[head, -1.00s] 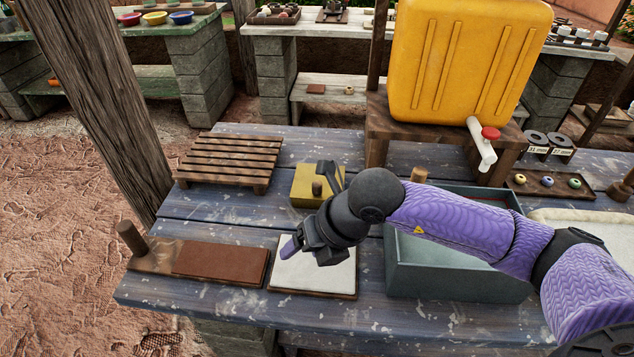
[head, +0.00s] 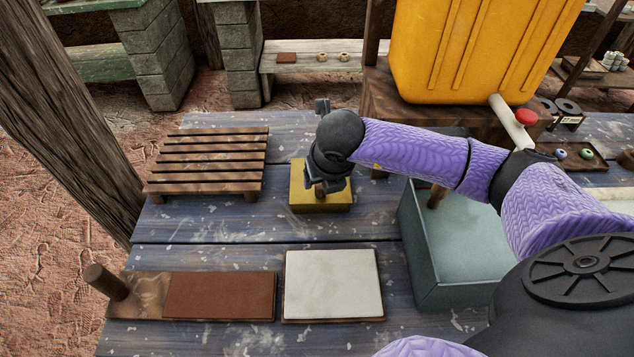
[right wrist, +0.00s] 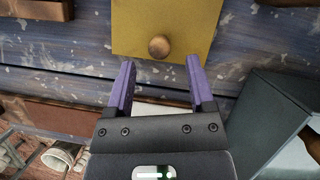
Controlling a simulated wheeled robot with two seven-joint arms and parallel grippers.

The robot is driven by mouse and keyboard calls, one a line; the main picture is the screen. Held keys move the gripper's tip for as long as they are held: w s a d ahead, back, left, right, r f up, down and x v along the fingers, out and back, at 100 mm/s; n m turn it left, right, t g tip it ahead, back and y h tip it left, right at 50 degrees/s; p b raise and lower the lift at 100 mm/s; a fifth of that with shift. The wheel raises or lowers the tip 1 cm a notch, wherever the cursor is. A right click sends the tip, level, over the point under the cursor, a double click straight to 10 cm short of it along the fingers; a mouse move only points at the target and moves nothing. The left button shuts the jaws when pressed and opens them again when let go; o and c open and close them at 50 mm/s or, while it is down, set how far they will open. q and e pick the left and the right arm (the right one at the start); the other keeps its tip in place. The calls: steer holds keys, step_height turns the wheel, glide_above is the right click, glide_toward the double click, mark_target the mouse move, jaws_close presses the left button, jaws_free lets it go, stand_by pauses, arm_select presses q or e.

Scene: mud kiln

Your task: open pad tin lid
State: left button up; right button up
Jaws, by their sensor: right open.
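The pad tin is a yellow square box (head: 318,200) on the blue table, between the slatted rack and the grey bin. In the right wrist view its yellow lid (right wrist: 190,25) shows with a round wooden knob (right wrist: 159,46) near its edge. My right gripper (right wrist: 158,72) is open and empty, its two purple fingers pointing towards the knob and a little short of it in the picture. In the head view my right gripper (head: 322,185) is over the tin and covers part of it. The lid appears to lie on the tin. My left gripper is not in view.
A slatted wooden rack (head: 212,160) stands left of the tin. A grey bin (head: 455,280) is at the right. A white pad (head: 333,284) and a brown slab (head: 220,295) lie in front. A yellow water container (head: 480,50) stands behind.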

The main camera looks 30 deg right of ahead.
steer(key=b+x, duration=0.1)
steer(key=x, duration=0.2)
steer(key=shift+w+f, duration=0.1)
steer(key=shift+f, duration=0.2)
steer(key=shift+w+f, duration=0.15)
steer(key=shift+f, duration=0.15)
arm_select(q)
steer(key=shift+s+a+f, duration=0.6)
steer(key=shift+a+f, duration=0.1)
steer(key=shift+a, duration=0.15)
arm_select(e)
jaws_close()
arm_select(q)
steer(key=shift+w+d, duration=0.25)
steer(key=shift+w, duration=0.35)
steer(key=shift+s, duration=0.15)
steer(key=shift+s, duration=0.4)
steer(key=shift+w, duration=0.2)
